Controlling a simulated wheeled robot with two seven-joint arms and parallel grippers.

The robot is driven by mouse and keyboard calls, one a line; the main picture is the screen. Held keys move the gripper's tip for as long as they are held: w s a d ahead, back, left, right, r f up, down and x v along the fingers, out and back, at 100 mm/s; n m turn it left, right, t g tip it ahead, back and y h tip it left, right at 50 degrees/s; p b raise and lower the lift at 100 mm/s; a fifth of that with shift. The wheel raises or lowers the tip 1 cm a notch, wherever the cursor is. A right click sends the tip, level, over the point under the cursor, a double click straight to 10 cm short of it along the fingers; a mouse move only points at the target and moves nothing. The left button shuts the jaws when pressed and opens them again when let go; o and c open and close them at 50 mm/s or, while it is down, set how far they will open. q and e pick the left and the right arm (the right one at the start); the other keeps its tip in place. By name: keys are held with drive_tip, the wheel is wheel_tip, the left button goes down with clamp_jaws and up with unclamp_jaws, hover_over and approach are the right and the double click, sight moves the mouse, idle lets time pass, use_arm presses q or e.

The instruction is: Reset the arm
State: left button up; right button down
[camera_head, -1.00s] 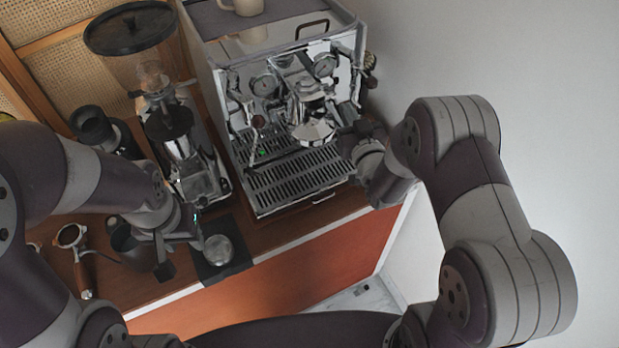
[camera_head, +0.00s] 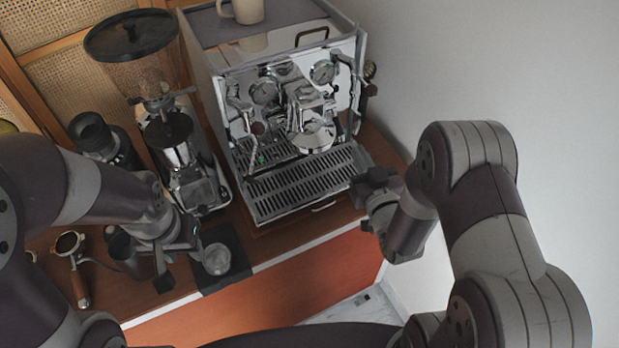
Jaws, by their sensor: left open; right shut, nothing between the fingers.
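My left gripper (camera_head: 181,262) is open over the counter at the lower left, in front of the grinder. Its fingers are apart, near a small round metal cup (camera_head: 217,259) on a dark mat; I cannot tell whether they touch anything. My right gripper (camera_head: 366,190) is shut and empty, at the front right corner of the espresso machine (camera_head: 318,172). It appears apart from the machine, though the depth is hard to judge.
The grinder (camera_head: 132,34) stands left of the machine. A portafilter (camera_head: 70,242) with a wooden handle lies at the left of the counter (camera_head: 120,302). A cup (camera_head: 247,10) stands on the machine. A grey wall (camera_head: 540,80) is at the right.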

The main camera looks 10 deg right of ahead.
drive_tip(key=shift+f, duration=0.1)
idle(0.3)
drive_tip(key=s+d+f+m+g+h, duration=0.1)
drive_tip(key=s+d+f+g+h, duration=0.15)
drive_tip(key=s+f+g, duration=0.8)
drive_tip(key=s+a+r+g+b, duration=0.1)
drive_tip(key=s+r+g+b, duration=0.1)
drive_tip(key=s+r+g, duration=0.4)
drive_tip(key=shift+a+r, duration=0.25)
drive_tip(key=shift+r, duration=0.6)
